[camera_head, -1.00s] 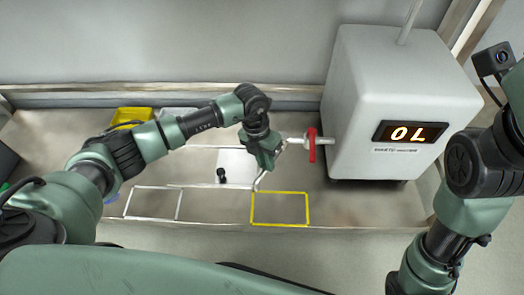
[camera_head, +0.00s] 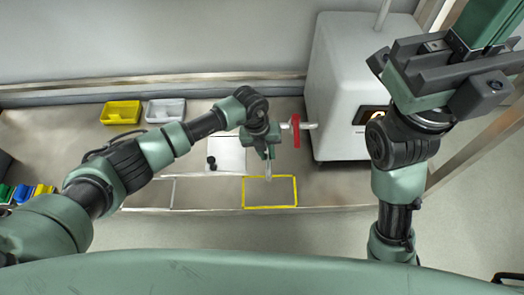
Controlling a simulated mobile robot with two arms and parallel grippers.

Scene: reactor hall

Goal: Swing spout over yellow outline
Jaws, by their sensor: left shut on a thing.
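The spout (camera_head: 268,171) is a thin pale pipe pointing down toward the front, on the left side of the white machine (camera_head: 345,70). My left gripper (camera_head: 267,150) is shut on it and hides its upper part. The yellow outline (camera_head: 270,207) is a rectangle near the bench's front edge. The spout's lower end shows over the outline's back edge, near the middle of its width; its height above the bench is unclear. A red valve lever (camera_head: 295,131) hangs on the machine's pipe. My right gripper (camera_head: 440,70) is raised at upper right, its jaw state unclear.
A white outline (camera_head: 146,209) lies left of the yellow one. A white plate (camera_head: 228,155) with a black knob lies behind. Yellow (camera_head: 121,112) and grey (camera_head: 165,110) bins stand at the back. Small coloured bins (camera_head: 22,194) stand at far left. My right arm partly covers the machine's display.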

